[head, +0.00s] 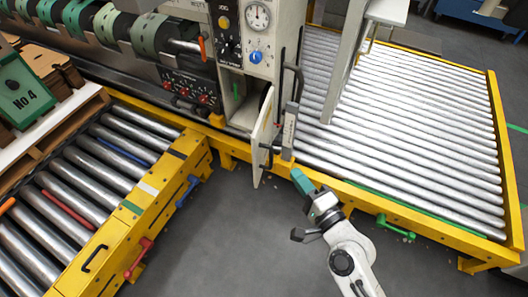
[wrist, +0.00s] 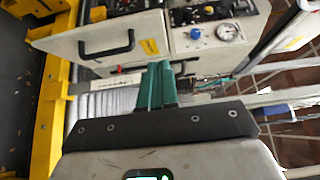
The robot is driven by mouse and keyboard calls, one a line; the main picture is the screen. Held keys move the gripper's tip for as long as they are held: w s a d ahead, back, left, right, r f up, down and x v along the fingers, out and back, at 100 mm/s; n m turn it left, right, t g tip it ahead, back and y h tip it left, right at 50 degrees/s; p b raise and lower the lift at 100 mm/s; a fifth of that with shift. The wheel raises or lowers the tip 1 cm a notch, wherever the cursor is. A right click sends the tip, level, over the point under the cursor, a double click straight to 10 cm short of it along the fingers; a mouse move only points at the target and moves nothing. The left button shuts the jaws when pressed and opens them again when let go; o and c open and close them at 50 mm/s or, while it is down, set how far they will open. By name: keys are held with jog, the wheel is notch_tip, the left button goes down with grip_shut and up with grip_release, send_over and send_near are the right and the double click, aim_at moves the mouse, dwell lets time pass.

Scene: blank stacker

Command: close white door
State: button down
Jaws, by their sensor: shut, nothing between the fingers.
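The white door (head: 262,142) stands swung open from the machine's white cabinet (head: 229,92), seen nearly edge-on in the head view. In the wrist view the door's flat face (wrist: 85,40) fills the upper left, with a black handle (wrist: 108,54) and a yellow label. My gripper (head: 298,176) is to the right of the door's lower part, its teal fingers together and empty. In the wrist view the fingers (wrist: 156,66) point up toward the door's lower right; contact cannot be told.
A yellow-framed roller conveyor (head: 420,130) lies at right, and another (head: 75,190) at left. A gauge and knobs sit on the panel (head: 254,45) above the door. Grey floor (head: 225,240) is clear in front.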

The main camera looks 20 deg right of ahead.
jog(key=p, duration=0.2)
send_near(256, 137)
jog(key=w+d, duration=0.2)
jog(key=w, duration=0.1)
jog(key=shift+w+a+p, duration=0.75)
jog(key=shift+w+a, duration=0.3)
jog(key=shift+w, duration=0.1)
jog(key=shift+w+a+f, duration=0.25)
jog(key=shift+w+a, duration=0.05)
jog(key=shift+a, duration=0.15)
jog(key=shift+a+r+p, duration=0.1)
jog(key=shift+p, duration=0.3)
